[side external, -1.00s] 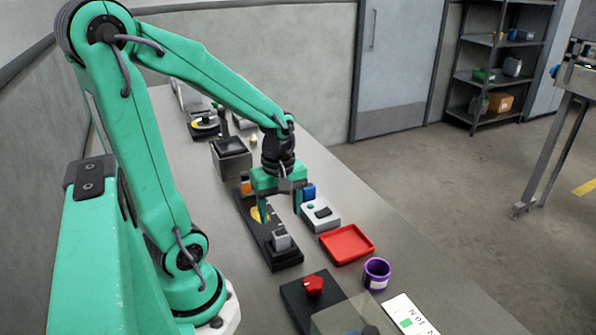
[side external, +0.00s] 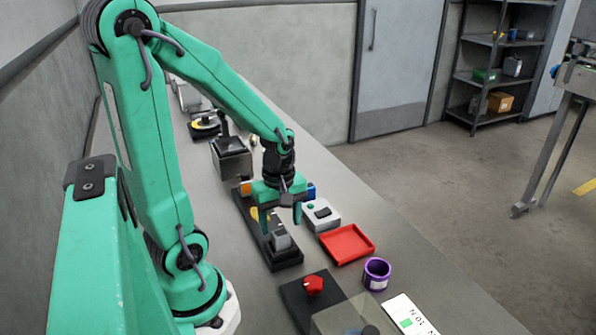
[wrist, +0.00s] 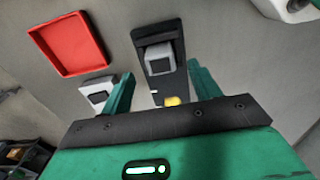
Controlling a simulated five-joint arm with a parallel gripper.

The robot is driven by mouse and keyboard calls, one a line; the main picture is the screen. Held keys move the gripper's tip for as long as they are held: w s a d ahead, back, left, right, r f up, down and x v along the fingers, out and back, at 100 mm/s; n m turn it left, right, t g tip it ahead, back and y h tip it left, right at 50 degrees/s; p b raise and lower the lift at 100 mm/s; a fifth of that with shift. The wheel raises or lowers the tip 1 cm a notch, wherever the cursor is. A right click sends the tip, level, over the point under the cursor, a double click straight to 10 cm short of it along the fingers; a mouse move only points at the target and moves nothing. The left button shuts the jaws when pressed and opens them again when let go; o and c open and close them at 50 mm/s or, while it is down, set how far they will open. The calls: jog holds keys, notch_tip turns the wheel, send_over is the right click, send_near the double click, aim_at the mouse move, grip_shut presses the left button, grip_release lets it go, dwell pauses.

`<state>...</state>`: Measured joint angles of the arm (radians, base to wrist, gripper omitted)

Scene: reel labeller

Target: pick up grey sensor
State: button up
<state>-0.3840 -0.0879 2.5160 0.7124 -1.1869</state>
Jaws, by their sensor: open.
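The grey sensor (side external: 281,239) is a small light-grey block on the near end of a long black base (side external: 287,259). In the wrist view the grey sensor (wrist: 159,62) shows on the black base (wrist: 170,28), ahead of the fingers and between their lines. My gripper (side external: 281,222) is open and empty, with its green fingers pointing down just behind and above the sensor in the side view. In the wrist view my gripper (wrist: 160,80) has its two fingers wide apart. A yellow round piece (wrist: 171,101) lies on the base, partly hidden by my gripper.
A red tray (side external: 347,244) and a white box with a dark button (side external: 321,215) lie right of the base. A purple cup (side external: 377,273) and a red knob on a black plate (side external: 313,285) stand nearer. A dark-topped metal box (side external: 232,157) stands behind.

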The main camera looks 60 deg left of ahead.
aim_at(281, 232)
jog(key=shift+f, duration=2.35)
jog(key=c, duration=1.1)
